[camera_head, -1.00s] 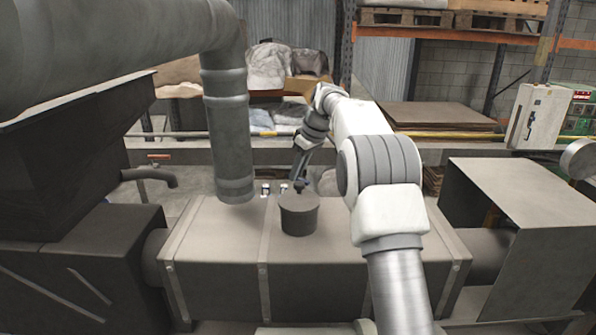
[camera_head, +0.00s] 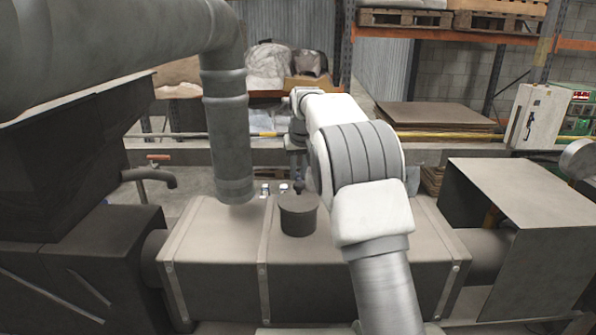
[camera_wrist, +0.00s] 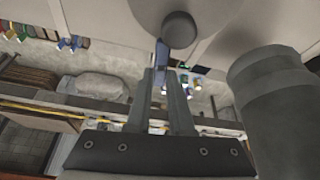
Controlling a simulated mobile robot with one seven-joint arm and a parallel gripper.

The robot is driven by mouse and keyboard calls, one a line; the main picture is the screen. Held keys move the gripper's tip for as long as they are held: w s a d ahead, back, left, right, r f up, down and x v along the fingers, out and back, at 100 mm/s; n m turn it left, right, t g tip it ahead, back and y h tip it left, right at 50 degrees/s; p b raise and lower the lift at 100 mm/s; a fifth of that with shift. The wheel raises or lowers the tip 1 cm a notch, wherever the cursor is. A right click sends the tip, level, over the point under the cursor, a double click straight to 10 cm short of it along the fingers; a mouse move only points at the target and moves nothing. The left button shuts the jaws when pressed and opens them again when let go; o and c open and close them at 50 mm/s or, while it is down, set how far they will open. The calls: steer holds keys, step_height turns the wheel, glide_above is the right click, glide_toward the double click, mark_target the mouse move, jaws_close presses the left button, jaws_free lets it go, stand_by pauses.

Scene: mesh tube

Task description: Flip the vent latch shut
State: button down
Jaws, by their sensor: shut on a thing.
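A short dark cylindrical vent cap (camera_head: 298,217) stands on top of the long grey box duct. A small dark knob (camera_head: 299,187) shows at its top back edge, and it also shows in the wrist view (camera_wrist: 179,29), in front of the round cap top (camera_wrist: 213,9). My gripper (camera_head: 298,176) points down just behind the cap. In the wrist view, my gripper's fingers (camera_wrist: 162,68) are close together around a thin blue-grey strip (camera_wrist: 162,53) beside the knob. The strip looks like the latch lever, but its joint to the knob is unclear.
A thick grey pipe (camera_head: 232,150) stands left of the cap, and it looms at right in the wrist view (camera_wrist: 285,110). The long box duct (camera_head: 215,235) lies under the cap. A low wall with a yellow pipe (camera_head: 450,136) runs behind. An open metal housing (camera_head: 530,230) stands right.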

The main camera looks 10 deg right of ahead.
steer(key=shift+m+h, duration=0.4)
steer(key=shift+m, duration=0.7)
steer(key=c, duration=0.8)
jaws_free()
steer(key=v, duration=1.7)
steer(key=shift+r+b, duration=0.25)
steer(key=shift+b, duration=0.1)
steer(key=shift+s, duration=0.15)
